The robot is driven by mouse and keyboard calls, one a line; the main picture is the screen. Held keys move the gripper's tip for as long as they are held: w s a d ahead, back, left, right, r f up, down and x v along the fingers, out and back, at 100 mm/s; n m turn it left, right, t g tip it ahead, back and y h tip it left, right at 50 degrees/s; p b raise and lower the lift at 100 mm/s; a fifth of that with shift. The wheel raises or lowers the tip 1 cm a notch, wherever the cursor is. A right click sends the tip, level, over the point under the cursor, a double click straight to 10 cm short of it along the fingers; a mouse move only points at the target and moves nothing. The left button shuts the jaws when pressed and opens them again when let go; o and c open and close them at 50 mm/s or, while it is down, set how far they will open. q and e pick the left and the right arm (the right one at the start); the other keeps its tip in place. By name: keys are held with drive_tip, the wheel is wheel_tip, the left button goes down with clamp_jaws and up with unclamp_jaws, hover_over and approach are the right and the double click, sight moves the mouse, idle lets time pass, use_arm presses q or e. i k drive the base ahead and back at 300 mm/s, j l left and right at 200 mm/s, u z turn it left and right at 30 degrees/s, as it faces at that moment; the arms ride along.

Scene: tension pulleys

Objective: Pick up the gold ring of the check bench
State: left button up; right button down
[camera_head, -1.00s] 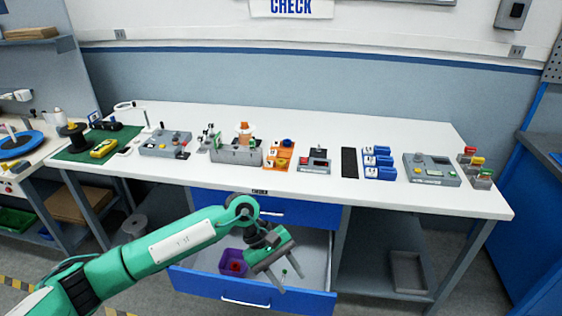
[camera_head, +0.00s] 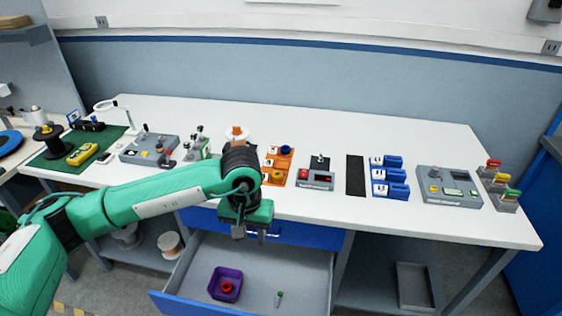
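My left gripper (camera_head: 250,233) hangs over the front edge of the white check bench (camera_head: 330,212), above the open drawer. Its two fingers point down and stand apart, with nothing seen between them. An orange holder (camera_head: 285,160) stands on the bench behind and to the right of the gripper. A gold-yellow ring (camera_head: 277,176) shows at its front and a blue ring (camera_head: 285,150) at its back. My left arm hides part of the holder's left side and the grey fixture beside it. My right gripper is out of view.
The open blue-fronted drawer (camera_head: 315,265) holds a purple bin (camera_head: 225,284) with a red part, and a small green item (camera_head: 279,298). A grey-red device (camera_head: 316,178), blue blocks (camera_head: 389,178) and a grey panel (camera_head: 448,186) stand to the right. The bench's front strip is clear there.

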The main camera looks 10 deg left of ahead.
sight(276, 176)
drive_tip(key=i, duration=1.3)
